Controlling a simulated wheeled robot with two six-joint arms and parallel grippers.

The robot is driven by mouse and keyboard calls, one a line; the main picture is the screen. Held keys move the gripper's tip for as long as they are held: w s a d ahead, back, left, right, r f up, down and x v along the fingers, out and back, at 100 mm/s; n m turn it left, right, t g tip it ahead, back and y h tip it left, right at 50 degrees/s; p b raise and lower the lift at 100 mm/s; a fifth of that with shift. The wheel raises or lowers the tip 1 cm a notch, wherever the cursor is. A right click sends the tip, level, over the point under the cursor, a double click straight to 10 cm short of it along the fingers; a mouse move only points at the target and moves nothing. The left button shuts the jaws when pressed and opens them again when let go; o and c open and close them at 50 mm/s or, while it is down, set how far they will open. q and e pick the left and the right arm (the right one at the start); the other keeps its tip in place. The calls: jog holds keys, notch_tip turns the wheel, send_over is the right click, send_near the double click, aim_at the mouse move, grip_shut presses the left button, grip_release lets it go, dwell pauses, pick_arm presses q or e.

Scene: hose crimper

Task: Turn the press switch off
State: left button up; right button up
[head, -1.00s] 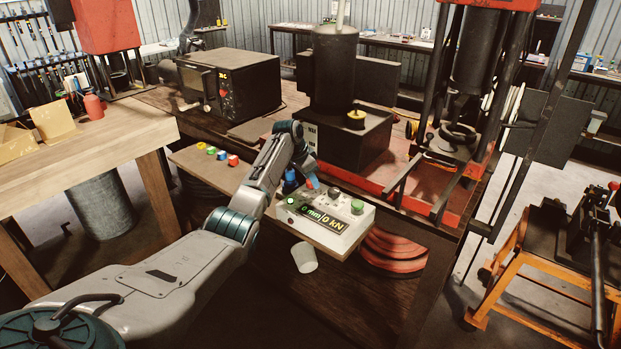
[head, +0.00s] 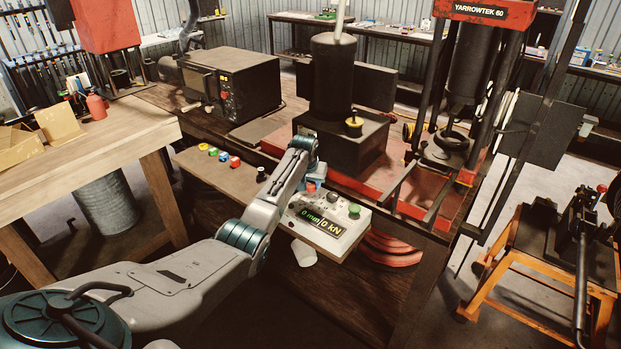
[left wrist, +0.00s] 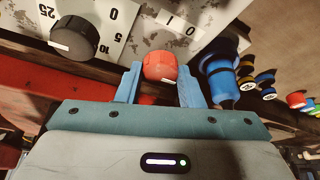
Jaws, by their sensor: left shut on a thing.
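The press control box (head: 337,234) is white, with a lit display (head: 322,221) reading 0 mm and 0 kN. In the left wrist view a red knob (left wrist: 160,66) sits below a label (left wrist: 181,26) marked 0 and 1, and a white mark shows low on its face. My left gripper (left wrist: 156,86) has its blue fingers on either side of the red knob, shut on it. In the head view the left gripper (head: 309,185) is at the box's rear left, and the arm partly hides the box. My right gripper is out of view.
A dark knob (left wrist: 75,38) with a numbered scale and a blue fitting (left wrist: 220,76) flank the gripper. A green button (head: 354,211) is on the box's right. The red-based press (head: 410,200) stands behind. A white cup (head: 303,252) is below the box's front edge.

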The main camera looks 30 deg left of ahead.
pick_arm(q)
jog(key=shift+w+r+n+y, duration=0.15)
jog(key=shift+n+y, duration=0.25)
jog(key=shift+n, duration=0.6)
jog(key=n, duration=0.2)
jog(key=shift+d+n+g+y, duration=0.1)
jog(key=shift+n+g+y, duration=0.2)
jog(key=shift+g+y, duration=0.1)
jog(key=n+g+y+b, duration=0.1)
jog(key=n, duration=0.3)
jog(key=shift+n+b, duration=0.3)
jog(key=o, duration=1)
jog(key=shift+c, duration=0.2)
jog(key=shift+d, duration=0.1)
